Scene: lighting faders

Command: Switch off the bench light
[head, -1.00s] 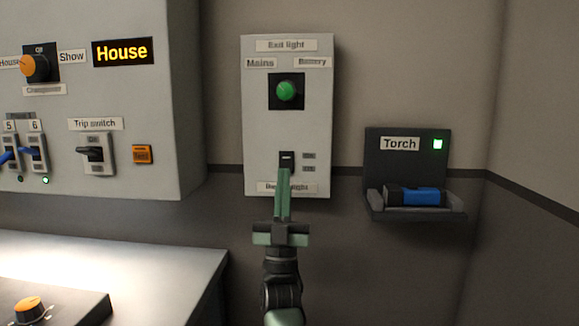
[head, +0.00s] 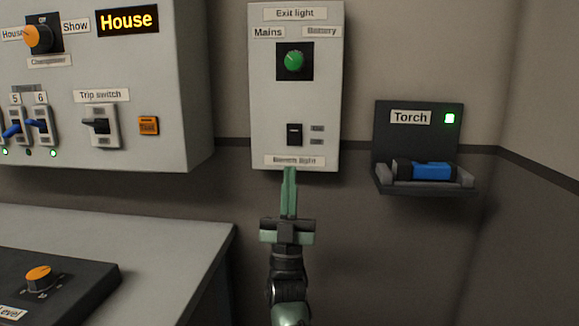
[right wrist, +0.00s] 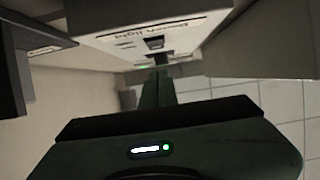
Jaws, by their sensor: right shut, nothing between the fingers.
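The bench light switch (head: 294,134) is a small black rocker low on a pale wall panel (head: 262,100), above the "Bench light" label (head: 295,160). In the right wrist view the switch (right wrist: 155,43) sits just beyond the fingertips. My right gripper (head: 289,170) is shut and empty, its green fingers pointing up at the panel's lower edge, below the switch. It also shows in the right wrist view (right wrist: 157,72). The bench top (head: 150,240) looks evenly grey, with no bright pool of light. My left gripper is not in view.
A torch (head: 430,170) rests in a dark wall holder at right. A large grey cabinet (head: 190,110) with switches stands at left. A dark box with an orange knob (head: 39,273) lies on the bench.

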